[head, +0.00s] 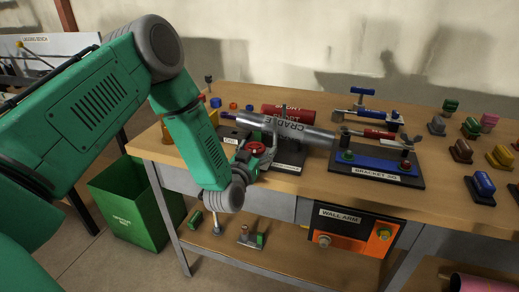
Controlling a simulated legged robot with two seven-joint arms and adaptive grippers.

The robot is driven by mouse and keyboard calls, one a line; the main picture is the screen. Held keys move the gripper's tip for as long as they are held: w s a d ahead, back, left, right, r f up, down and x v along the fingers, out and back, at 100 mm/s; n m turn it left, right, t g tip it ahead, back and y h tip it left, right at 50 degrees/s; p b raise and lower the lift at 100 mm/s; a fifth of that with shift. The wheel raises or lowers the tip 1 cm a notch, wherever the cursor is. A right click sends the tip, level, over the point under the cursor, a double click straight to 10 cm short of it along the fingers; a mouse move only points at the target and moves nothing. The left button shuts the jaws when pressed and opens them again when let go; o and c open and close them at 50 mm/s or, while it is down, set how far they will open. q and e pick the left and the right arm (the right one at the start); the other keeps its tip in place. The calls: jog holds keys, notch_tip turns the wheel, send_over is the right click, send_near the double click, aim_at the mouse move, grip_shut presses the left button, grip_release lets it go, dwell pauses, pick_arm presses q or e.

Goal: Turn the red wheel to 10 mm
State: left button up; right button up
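The red wheel (255,149) sits low on the left side of the cradle unit on the workbench. My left arm comes in from the left and bends up at the wrist. My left gripper (243,161) is small and dark, at the wheel's lower left. It overlaps the wheel in the picture. I cannot tell if it touches the wheel or how its fingers stand. No millimetre scale is readable. My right gripper does not show.
The bracket jig (376,168) stands right of the cradle, with a blue clamp (362,98) behind. Several coloured blocks fill the bench's right side. A green bin (130,205) stands on the floor at left. An orange "WALL ARM" panel (380,241) hangs below the bench front.

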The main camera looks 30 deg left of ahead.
pick_arm(q)
jog(key=shift+a+f, duration=0.1)
jog(key=shift+a, duration=0.35)
jog(key=c, duration=0.6)
jog(key=shift+s+a+f, duration=0.1)
jog(key=shift+a+f, duration=0.05)
jog(key=shift+a, duration=0.25)
jog(key=shift+d+n+y, duration=0.5)
jog(key=shift+d+y, duration=0.15)
jog(key=shift+y, duration=0.05)
jog(key=shift+n+g+y, duration=0.3)
jog(key=shift+n+y, duration=0.1)
jog(key=shift+y, duration=0.1)
jog(key=shift+a+f+n+g+y, duration=0.1)
jog(key=shift+a+n+g+y, duration=0.25)
jog(key=shift+n+g+y, duration=0.65)
jog(key=shift+d+t, duration=0.1)
jog(key=shift+t, duration=0.2)
jog(key=shift+d, duration=0.1)
jog(key=o, duration=1.2)
